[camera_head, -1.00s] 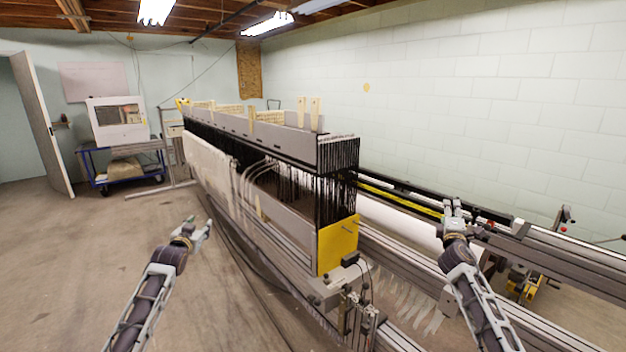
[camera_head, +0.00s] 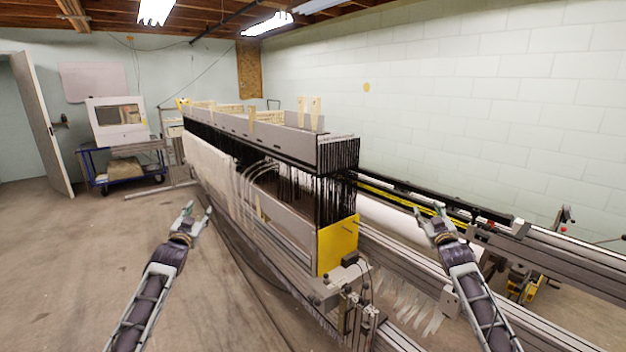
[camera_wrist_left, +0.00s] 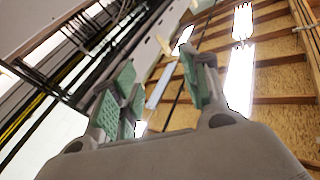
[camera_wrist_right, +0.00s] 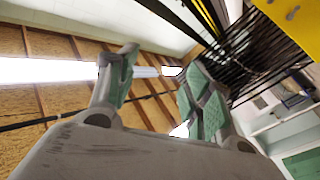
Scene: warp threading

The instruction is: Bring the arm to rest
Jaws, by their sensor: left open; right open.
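My left gripper (camera_head: 197,213) is raised in the open space left of the long warp-threading machine (camera_head: 338,245), apart from it. Its green-padded fingers (camera_wrist_left: 160,90) are spread and empty in the left wrist view, tilted up toward the ceiling. My right gripper (camera_head: 430,213) is raised right of the machine's yellow end plate, in front of the white roll and rails in the picture. Its fingers (camera_wrist_right: 160,90) are also spread and empty in the right wrist view. I cannot tell how close it is to the rails behind it.
Grey rails (camera_head: 560,245) run along the right side. A blue cart (camera_head: 122,172) with a white box-shaped machine (camera_head: 117,120) stands at the back left. The floor (camera_head: 90,245) left of the warp machine is clear.

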